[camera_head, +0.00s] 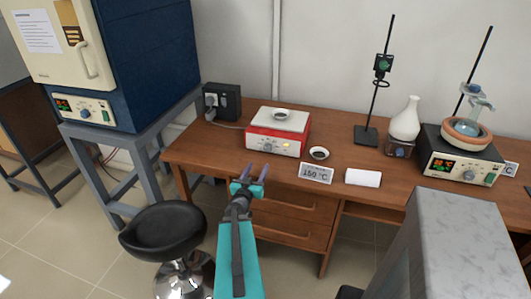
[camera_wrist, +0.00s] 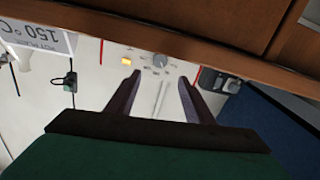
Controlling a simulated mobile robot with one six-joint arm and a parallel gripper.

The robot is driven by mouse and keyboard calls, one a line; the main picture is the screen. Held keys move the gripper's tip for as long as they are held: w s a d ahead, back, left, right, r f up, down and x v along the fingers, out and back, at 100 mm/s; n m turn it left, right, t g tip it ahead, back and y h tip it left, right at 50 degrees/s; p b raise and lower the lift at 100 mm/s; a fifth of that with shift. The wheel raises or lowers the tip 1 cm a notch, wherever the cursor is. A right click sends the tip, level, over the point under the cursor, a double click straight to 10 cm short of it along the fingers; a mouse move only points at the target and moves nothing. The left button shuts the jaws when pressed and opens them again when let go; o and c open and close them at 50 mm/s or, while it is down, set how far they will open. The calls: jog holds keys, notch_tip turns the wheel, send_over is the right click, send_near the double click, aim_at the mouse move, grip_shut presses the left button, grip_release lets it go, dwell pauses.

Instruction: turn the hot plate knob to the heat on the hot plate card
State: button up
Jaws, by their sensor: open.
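The hot plate (camera_head: 278,132) is a red and white box on the wooden desk, with a small dish on top. Its front knob (camera_head: 268,148) is small here. In the wrist view, which is upside down, the round grey knob (camera_wrist: 160,60) shows on the white panel beside a lit orange lamp (camera_wrist: 126,61); its exact setting is too small to read. The hot plate card (camera_head: 316,173) reads 150 °C and also shows in the wrist view (camera_wrist: 40,32). My gripper (camera_head: 256,171) is open and empty, in front of the knob and apart from it; its fingers (camera_wrist: 159,78) lie either side of the knob's line.
A small dish (camera_head: 319,153) and white roll (camera_head: 363,178) lie right of the hot plate. A black socket box (camera_head: 222,101) is left. A stand (camera_head: 366,134), white flask (camera_head: 405,120) and black heater (camera_head: 460,165) are further right. A stool (camera_head: 170,230) stands below.

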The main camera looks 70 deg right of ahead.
aim_at(267, 149)
jog(key=shift+w+d+p, duration=0.2)
jog(key=shift+d+p, duration=0.6)
jog(key=shift+d, duration=2.3)
jog(key=shift+w+d+p, duration=0.15)
jog(key=shift+d+p, duration=0.6)
jog(key=shift+d, duration=2.35)
jog(key=c, duration=1)
jog(key=shift+c, duration=0.2)
jog(key=shift+f+b, duration=0.1)
jog(key=shift+b, duration=0.3)
jog(key=shift+m+b, duration=0.6)
jog(key=shift+b, duration=0.1)
jog(key=shift+m+b, duration=0.95)
jog(key=shift+m, duration=0.05)
